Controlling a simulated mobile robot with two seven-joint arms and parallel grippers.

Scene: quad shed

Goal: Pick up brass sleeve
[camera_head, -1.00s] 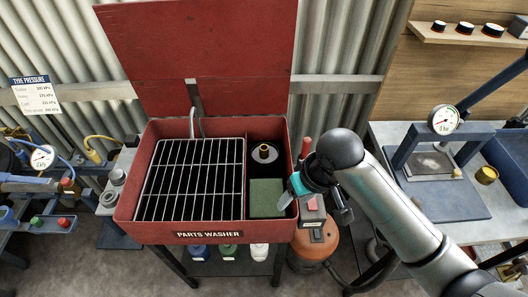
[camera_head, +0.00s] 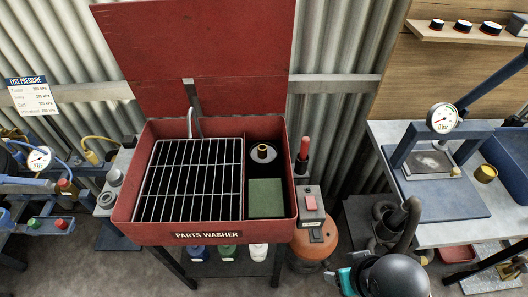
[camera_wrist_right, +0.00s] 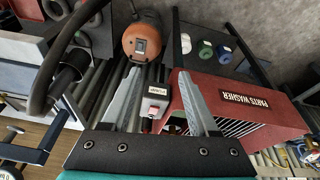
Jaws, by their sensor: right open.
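A small brass sleeve (camera_head: 263,150) stands upright on a round white and dark piece in the right compartment of the red parts washer (camera_head: 124,205). A second short brass ring or cup (camera_head: 485,173) sits on the bench to the right of the press; I cannot tell which one the task means. My left gripper is out of view.
A wire rack (camera_head: 190,180) and a green block (camera_head: 266,198) lie in the washer. A switch box (camera_head: 310,204) and orange tank (camera_head: 314,250) stand at its right. A press with a gauge (camera_head: 443,119) stands on the right bench (camera_head: 392,130). A floor gap separates washer and bench.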

